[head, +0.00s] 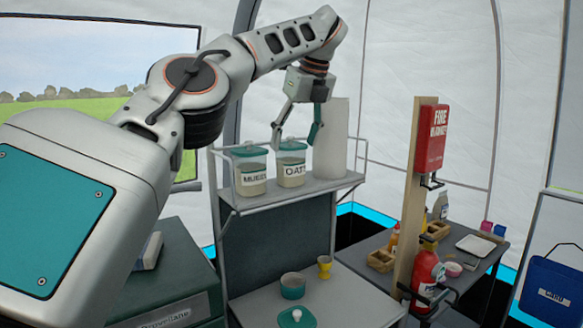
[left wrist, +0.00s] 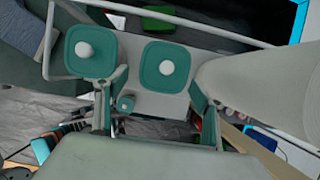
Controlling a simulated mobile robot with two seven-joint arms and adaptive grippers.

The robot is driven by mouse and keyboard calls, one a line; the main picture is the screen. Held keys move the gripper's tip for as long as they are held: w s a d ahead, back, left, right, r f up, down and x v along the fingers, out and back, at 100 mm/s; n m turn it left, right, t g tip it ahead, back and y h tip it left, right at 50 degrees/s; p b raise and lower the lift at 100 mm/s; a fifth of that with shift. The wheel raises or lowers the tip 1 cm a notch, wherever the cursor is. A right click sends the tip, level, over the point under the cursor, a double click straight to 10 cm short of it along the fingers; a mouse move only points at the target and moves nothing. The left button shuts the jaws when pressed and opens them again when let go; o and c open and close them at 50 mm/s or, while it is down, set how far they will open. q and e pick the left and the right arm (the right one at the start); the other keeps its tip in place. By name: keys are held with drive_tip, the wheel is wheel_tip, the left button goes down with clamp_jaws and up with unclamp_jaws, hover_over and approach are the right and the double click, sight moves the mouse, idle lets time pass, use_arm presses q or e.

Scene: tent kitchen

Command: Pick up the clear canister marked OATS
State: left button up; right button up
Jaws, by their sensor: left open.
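The clear canister marked OATS (head: 291,168) has a teal lid and pale contents. It stands upright on the grey wall shelf, right of a similar canister marked MUESLI (head: 250,177). In the left wrist view the OATS lid (left wrist: 165,66) with its white knob shows from above, and the MUESLI lid (left wrist: 90,50) is to its left. My left gripper (head: 297,136) is open and empty, pointing down, with its fingertips around lid height at the OATS canister. No contact can be made out. My right gripper is in neither view.
A white paper roll (head: 330,140) stands close right of the OATS canister. The shelf (head: 325,185) has thin rails. Below, a counter holds a teal pot (head: 293,286) and a yellow egg cup (head: 324,267). A post with a red box (head: 431,137) stands further right.

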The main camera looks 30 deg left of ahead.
sight(293, 145)
use_arm(q)
drive_tip(key=shift+w+a+r, duration=0.1)
drive_tip(key=shift+r, duration=0.1)
drive_tip(key=shift+x, duration=1.15)
drive_tip(key=shift+a+f, duration=0.1)
drive_tip(key=shift+f, duration=0.4)
drive_tip(key=x, duration=0.4)
drive_tip(key=shift+w+f, duration=0.2)
drive_tip(key=shift+r, duration=0.1)
drive_tip(key=c, duration=1.6)
